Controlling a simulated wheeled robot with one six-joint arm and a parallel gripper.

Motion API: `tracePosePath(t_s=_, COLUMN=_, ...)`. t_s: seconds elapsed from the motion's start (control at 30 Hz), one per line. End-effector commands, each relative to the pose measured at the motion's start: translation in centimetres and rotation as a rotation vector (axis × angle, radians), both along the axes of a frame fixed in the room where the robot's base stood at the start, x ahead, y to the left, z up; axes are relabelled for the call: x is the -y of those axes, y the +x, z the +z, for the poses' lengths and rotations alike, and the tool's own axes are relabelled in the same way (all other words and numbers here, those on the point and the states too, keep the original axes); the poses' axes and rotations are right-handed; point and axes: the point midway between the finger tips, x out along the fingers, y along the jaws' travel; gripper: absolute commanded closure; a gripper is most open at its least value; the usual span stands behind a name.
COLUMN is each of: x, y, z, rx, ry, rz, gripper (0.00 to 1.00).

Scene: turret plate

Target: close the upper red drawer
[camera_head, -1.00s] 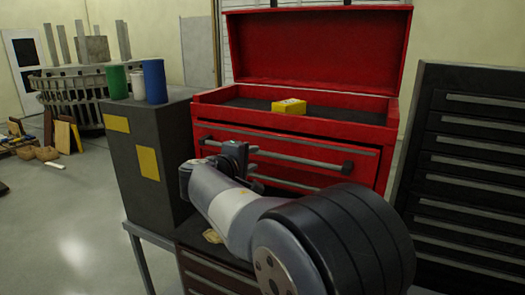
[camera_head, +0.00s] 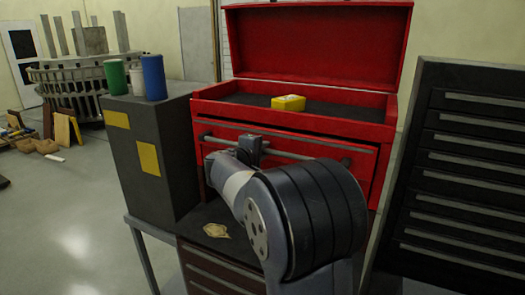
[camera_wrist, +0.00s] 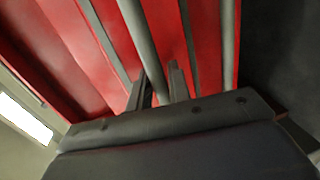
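The upper red drawer (camera_head: 366,163) is in the red toolbox under its open lid. Its front appears to stand a little out from the body. A grey bar handle (camera_head: 298,154) runs across it and also shows in the wrist view (camera_wrist: 139,35). My gripper (camera_head: 250,146) is at the left part of this handle. In the wrist view my two fingers (camera_wrist: 159,88) stand on either side of the bar, close to it. I cannot tell whether they clamp it. My arm hides the drawer's lower middle in the head view.
A yellow box (camera_head: 289,103) lies in the toolbox's top tray. A dark block (camera_head: 150,150) with several cans on top stands at left. A dark drawer cabinet (camera_head: 465,175) stands close at right. A crumpled tan scrap (camera_head: 216,230) lies below.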

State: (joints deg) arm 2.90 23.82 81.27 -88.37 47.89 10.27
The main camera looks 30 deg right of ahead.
Motion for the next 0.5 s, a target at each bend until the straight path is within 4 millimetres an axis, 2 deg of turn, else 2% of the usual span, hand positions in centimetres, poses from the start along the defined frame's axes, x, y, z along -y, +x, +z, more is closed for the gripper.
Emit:
tracePosePath(t_s=0.03, x=-0.01, y=-0.01, z=0.00, rx=0.000, ry=0.000, rz=0.000, gripper=0.86)
tracePosePath(t_s=0.2, x=-0.02, y=-0.01, z=-0.01, rx=0.000, ry=0.000, rz=0.000, gripper=0.99)
tracePosePath(t_s=0.5, x=-0.02, y=-0.01, z=-0.02, rx=0.000, ry=0.000, rz=0.000, gripper=1.00)
